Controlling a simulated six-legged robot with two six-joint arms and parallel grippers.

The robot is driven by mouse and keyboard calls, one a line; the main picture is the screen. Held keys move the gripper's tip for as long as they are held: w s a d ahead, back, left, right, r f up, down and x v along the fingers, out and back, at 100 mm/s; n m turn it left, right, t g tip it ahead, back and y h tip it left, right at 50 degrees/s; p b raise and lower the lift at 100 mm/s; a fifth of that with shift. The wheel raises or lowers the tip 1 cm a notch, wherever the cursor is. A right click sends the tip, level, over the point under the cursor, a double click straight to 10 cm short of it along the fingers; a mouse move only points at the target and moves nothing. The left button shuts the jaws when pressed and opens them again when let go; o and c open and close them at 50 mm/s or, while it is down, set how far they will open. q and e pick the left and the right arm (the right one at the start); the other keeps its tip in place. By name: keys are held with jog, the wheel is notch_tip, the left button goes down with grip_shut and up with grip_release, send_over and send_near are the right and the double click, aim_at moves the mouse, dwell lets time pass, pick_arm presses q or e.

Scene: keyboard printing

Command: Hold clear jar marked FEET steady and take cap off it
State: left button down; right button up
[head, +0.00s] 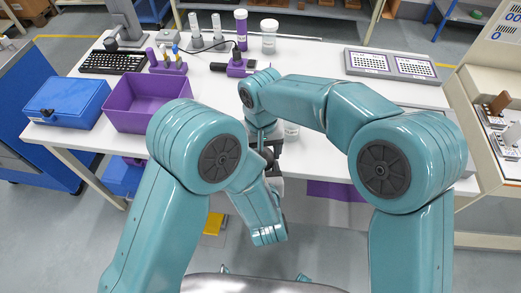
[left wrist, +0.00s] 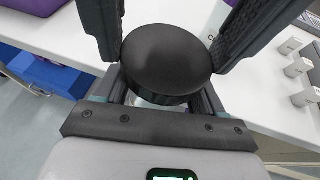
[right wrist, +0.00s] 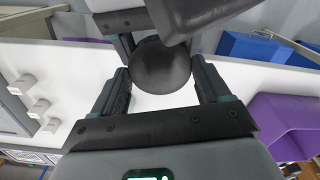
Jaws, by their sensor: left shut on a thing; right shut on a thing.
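A black round cap (left wrist: 166,60) fills the middle of the left wrist view and also shows in the right wrist view (right wrist: 162,66). My left gripper (left wrist: 172,38) is shut on the jar under the cap, its fingers on either side. My right gripper (right wrist: 163,80) is shut on the cap, one finger on each side. In the head view both hands meet near the table's front edge, mostly hidden by my arms.

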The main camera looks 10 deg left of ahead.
jog(key=n, duration=0.9)
jog(key=o, duration=0.9)
jog(key=shift+c, duration=0.2)
jog(key=shift+o, duration=1.3)
